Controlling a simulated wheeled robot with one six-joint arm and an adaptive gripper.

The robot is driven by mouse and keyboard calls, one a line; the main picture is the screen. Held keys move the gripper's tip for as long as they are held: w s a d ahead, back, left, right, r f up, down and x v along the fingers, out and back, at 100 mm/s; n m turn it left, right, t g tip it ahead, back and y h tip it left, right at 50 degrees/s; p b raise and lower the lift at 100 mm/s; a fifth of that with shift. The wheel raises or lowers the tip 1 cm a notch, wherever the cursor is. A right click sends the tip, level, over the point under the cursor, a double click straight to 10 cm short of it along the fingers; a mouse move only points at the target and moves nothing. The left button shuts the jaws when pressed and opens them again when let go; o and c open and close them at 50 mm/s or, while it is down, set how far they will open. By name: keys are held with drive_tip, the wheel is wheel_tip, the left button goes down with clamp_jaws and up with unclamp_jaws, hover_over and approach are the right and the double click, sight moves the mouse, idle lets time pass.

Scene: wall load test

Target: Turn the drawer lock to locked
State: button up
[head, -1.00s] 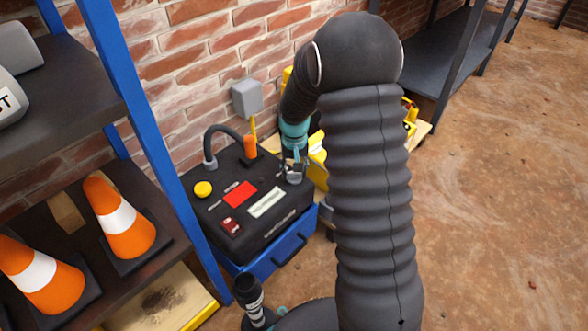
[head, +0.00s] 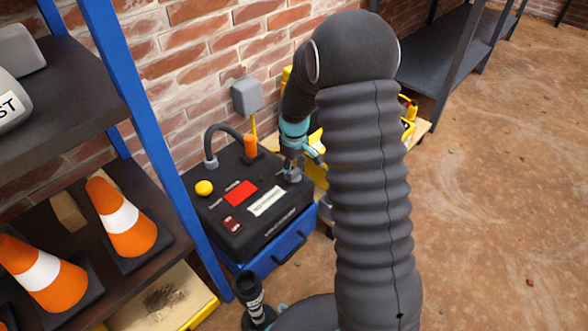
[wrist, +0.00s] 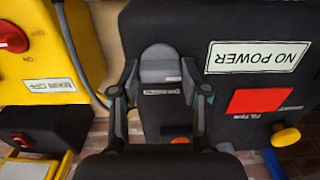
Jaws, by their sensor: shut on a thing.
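The black box (head: 232,219) stands on a blue drawer unit (head: 270,262) with a dark handle, against the brick wall. My gripper (head: 291,174) points down at the right back corner of the box top. In the wrist view my gripper (wrist: 160,75) has a finger on each side of a grey round-ended knob (wrist: 160,62) and is shut on it. A small label beside the knob is too small to read surely. The knob is mostly hidden by the fingers in the head view. The drawer looks closed.
The box top also bears a red panel (head: 241,193), a yellow button (head: 204,188), a "NO POWER" plate (wrist: 258,56) and an orange plug (head: 250,146) with a dark cable. A blue-post shelf with orange cones (head: 126,218) stands left. Yellow equipment (wrist: 40,55) stands beside the box.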

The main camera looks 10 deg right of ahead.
sight(294, 171)
idle(0.5)
drive_tip(key=o, duration=1.1)
drive_tip(key=shift+o, duration=0.2)
wheel_tip(294, 171, up, 12)
